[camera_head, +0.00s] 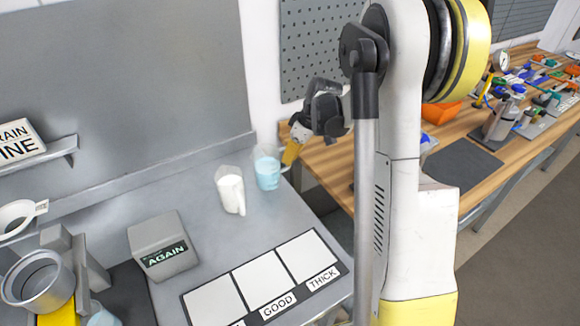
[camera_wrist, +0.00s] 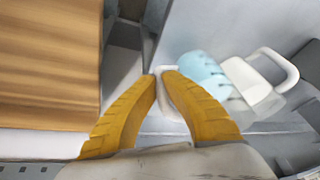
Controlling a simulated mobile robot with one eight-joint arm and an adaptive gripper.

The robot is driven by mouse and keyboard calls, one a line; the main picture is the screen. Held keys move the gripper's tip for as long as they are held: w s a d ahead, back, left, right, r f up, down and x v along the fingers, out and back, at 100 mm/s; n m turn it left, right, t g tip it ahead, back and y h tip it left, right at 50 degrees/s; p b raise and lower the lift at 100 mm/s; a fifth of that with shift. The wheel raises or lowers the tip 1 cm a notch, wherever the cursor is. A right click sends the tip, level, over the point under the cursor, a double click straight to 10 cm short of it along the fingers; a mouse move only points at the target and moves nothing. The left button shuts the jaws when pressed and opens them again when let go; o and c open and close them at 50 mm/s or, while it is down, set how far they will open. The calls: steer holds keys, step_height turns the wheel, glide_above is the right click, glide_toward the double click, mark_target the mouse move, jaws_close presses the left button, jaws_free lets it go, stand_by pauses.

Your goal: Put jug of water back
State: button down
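The jug of water (camera_head: 267,172), a clear jug with light blue liquid, stands upright on the grey bench near its back right edge. It also shows in the wrist view (camera_wrist: 203,76), just right of the fingertips. My gripper (camera_head: 289,160) reaches down at the jug's right side. In the wrist view the yellow fingertips (camera_wrist: 163,77) come together on the jug's pale handle, with the handle between them. The handle is partly hidden by the fingers.
A white-filled jug (camera_head: 231,192) stands close left of the water jug. A board with white squares marked GOOD and THICK (camera_head: 264,278) lies in front. A grey AGAIN block (camera_head: 163,246) and a metal pot (camera_head: 40,280) are left. A wooden workbench (camera_head: 335,165) adjoins right.

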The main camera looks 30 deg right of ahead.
steer(key=shift+f+b, duration=0.35)
steer(key=shift+f, duration=1.1)
steer(key=shift+f, duration=0.1)
steer(key=c, duration=1.6)
jaws_free()
steer(key=p+v, duration=0.3)
steer(key=v, duration=0.9)
steer(key=s+a+r+m+t+h, duration=0.1)
steer(key=s+a+r, duration=0.3)
steer(key=a, duration=0.2)
steer(key=s+a+r+m+h, duration=0.1)
steer(key=s+a+r+m, duration=0.1)
steer(key=s+a+r, duration=0.35)
steer(key=s+a+m+t, duration=0.1)
steer(key=s+a, duration=0.2)
steer(key=s+a+f+m+t, duration=0.1)
steer(key=s+a, duration=0.2)
steer(key=s, duration=0.1)
steer(key=s+a+f+t, duration=0.1)
steer(key=s+a, duration=0.2)
steer(key=shift+s+a+m+h, duration=0.2)
steer(key=shift+a+m+h, duration=0.15)
steer(key=shift+m+h, duration=0.05)
